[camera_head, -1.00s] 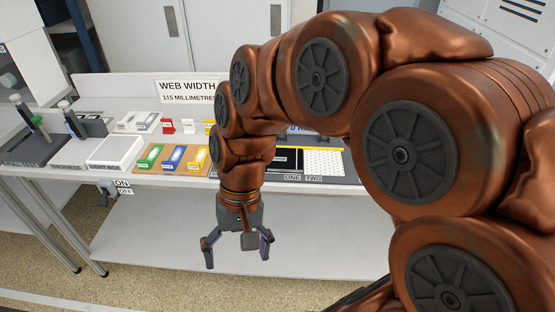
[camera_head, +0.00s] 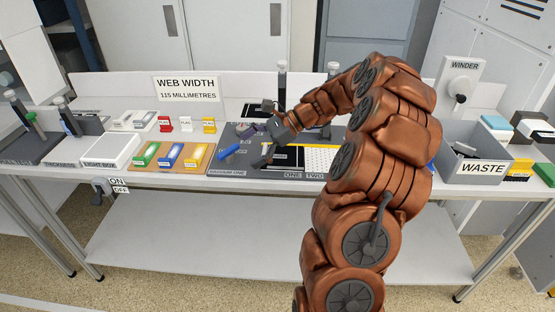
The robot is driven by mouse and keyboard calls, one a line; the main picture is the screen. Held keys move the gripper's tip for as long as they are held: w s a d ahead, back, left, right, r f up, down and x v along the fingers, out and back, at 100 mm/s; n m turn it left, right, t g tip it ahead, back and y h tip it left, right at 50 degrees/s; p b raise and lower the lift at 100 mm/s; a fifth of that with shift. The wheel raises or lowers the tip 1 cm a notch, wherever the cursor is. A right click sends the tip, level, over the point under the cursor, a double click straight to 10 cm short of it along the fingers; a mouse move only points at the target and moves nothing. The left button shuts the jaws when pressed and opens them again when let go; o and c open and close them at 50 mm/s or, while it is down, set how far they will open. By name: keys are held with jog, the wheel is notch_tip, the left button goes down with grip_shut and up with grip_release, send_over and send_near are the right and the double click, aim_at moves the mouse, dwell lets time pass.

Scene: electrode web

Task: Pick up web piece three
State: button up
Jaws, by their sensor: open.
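A black web piece (camera_head: 287,158) lies on the dark vacuum board (camera_head: 225,168), behind the label ONE. A pale dotted web piece (camera_head: 320,160) lies behind the label TWO. No label THREE is readable, so I cannot tell which piece is three. My gripper (camera_head: 258,133) is open and empty, fingers spread toward the left, above the board. Its height above the board cannot be told. My arm covers the board's right part.
A grey WASTE bin (camera_head: 474,168) and the winder (camera_head: 461,85) stand at the right.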

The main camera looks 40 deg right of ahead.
aim_at(264, 148)
jog(key=d+f+m+t, duration=0.1)
jog(key=d+m, duration=0.1)
jog(key=d, duration=0.2)
jog(key=w+d+f+m+t, duration=0.1)
jog(key=d+f, duration=0.1)
jog(key=d, duration=0.3)
jog(key=d+f+m+t, duration=0.1)
jog(key=d+m, duration=0.1)
jog(key=d, duration=0.2)
jog(key=shift+w+d+f+m+t+b, duration=0.2)
jog(key=shift+d+m+t+b, duration=0.1)
jog(key=shift+t+b, duration=0.1)
jog(key=shift+p+x, duration=0.6)
jog(key=shift+x, duration=3.2)
jog(key=c, duration=1.3)
jog(key=shift+o, duration=0.2)
jog(key=shift+r, duration=0.1)
